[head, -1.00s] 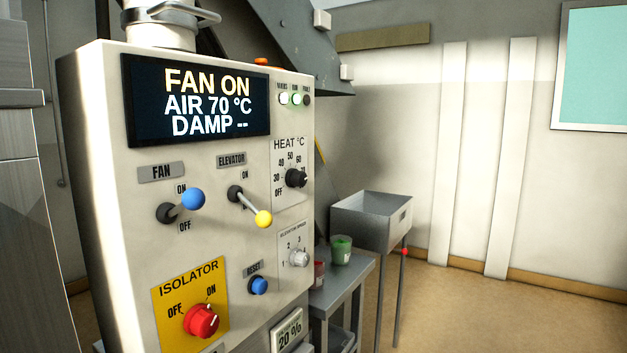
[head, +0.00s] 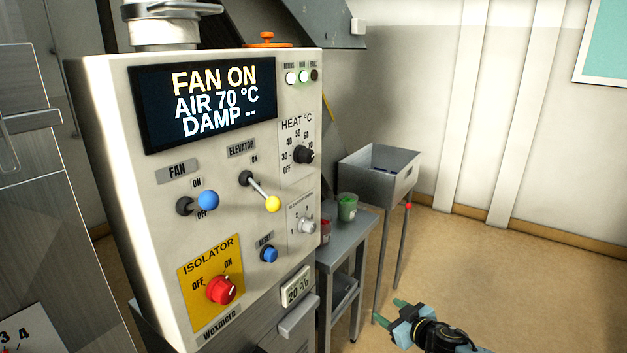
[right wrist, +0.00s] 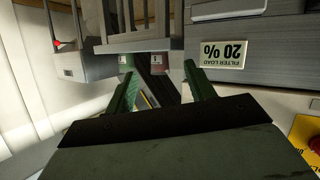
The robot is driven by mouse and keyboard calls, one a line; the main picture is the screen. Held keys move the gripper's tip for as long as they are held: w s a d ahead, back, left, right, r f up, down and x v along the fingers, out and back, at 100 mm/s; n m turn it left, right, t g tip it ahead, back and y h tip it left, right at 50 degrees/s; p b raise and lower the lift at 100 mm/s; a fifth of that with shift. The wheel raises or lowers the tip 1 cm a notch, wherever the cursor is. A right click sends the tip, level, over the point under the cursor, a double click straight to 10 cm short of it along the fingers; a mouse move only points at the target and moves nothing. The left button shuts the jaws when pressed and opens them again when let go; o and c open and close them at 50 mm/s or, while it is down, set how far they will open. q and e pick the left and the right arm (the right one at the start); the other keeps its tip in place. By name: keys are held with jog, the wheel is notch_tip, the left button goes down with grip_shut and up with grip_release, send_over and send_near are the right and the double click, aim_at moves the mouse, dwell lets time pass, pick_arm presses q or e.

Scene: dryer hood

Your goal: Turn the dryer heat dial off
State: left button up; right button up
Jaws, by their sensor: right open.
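The black heat dial (head: 303,154) sits at the upper right of the control panel (head: 140,210), below the label HEAT °C, with a scale from OFF up to 70. Its pointer appears to face the right, at the high end; the exact mark is hard to read. The display (head: 205,103) reads FAN ON, AIR 70 °C, DAMP --. My right gripper (head: 388,312) is low at the right, well below and apart from the dial. In the right wrist view its green fingers (right wrist: 158,88) are spread with nothing between them. My left gripper is not in view.
The panel also carries a fan lever (head: 208,200), elevator lever (head: 272,203), red isolator knob (head: 221,290), blue reset button (head: 269,254) and elevator speed knob (head: 307,226). A small table (head: 345,245) with two pots and a grey bin (head: 380,170) stand to the right. Open floor lies further right.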

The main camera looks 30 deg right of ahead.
jog(key=w+a+r+n+t+y+p, duration=0.1)
jog(key=w+r+y+p, duration=0.15)
jog(key=r, duration=0.85)
jog(key=w+a+r+n+t+y+p, duration=0.1)
jog(key=w+r+t, duration=0.15)
jog(key=r, duration=0.85)
jog(key=n+y+p, duration=0.3)
jog(key=y, duration=0.1)
send_near(311, 157)
jog(key=x, duration=0.8)
jog(key=shift+x, duration=0.8)
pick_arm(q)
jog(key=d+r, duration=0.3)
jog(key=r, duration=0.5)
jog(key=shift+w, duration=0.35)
pick_arm(e)
jog(key=shift+c, duration=0.3)
jog(key=c, duration=0.9)
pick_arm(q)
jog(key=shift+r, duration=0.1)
